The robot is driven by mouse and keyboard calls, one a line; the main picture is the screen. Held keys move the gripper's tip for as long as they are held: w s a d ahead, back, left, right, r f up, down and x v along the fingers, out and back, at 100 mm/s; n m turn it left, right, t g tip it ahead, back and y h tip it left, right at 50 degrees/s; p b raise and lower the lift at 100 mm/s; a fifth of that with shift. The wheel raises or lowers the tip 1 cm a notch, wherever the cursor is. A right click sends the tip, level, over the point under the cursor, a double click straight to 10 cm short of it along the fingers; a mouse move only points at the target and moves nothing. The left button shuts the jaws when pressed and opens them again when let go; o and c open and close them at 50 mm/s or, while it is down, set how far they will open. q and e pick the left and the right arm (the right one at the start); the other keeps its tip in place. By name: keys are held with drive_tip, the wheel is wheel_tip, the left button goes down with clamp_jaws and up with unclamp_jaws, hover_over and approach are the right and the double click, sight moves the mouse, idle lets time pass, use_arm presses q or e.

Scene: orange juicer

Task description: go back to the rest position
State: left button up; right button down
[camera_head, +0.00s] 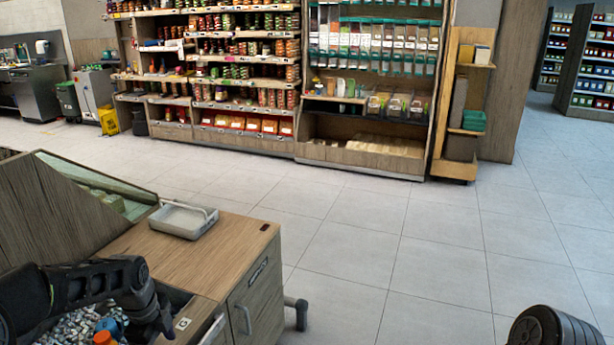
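My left arm reaches in from the left over an open drawer, and its dark end with the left gripper (158,322) points down at the drawer's right side. The fingertips are too dark and small to show whether they are open, or whether they hold anything. On the right, only a round black part of my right arm shows at the bottom edge; the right gripper is out of view. No orange juicer can be made out.
A wooden counter (190,258) carries a grey tray (183,219). Its open drawer holds many small pieces (72,327), with an orange-topped item (103,338) at the bottom edge. Stocked shelves (245,75) stand at the back. The tiled floor (430,245) is clear in the middle and right.

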use_arm(q)
drive_tip(key=s+d+f+n+t+h, duration=0.1)
drive_tip(key=s+d+f+n+h, duration=0.1)
drive_tip(key=d+f+n, duration=0.65)
drive_tip(key=s+d+f+n+t+h, duration=0.1)
drive_tip(key=s+d+f+n+t, duration=0.1)
drive_tip(key=d+f+n, duration=0.7)
drive_tip(key=s+d+f+n+g, duration=0.1)
drive_tip(key=s+d+f, duration=0.2)
drive_tip(key=s+d, duration=0.3)
drive_tip(key=s+d+f+n+g+h, duration=0.1)
drive_tip(key=s+d, duration=0.4)
drive_tip(key=s, duration=0.8)
drive_tip(key=shift+s+d+f+g, duration=0.2)
drive_tip(key=shift+d+f+g, duration=0.2)
drive_tip(key=shift+f+g, duration=0.5)
drive_tip(key=shift+n, duration=0.25)
drive_tip(key=shift+c, duration=0.5)
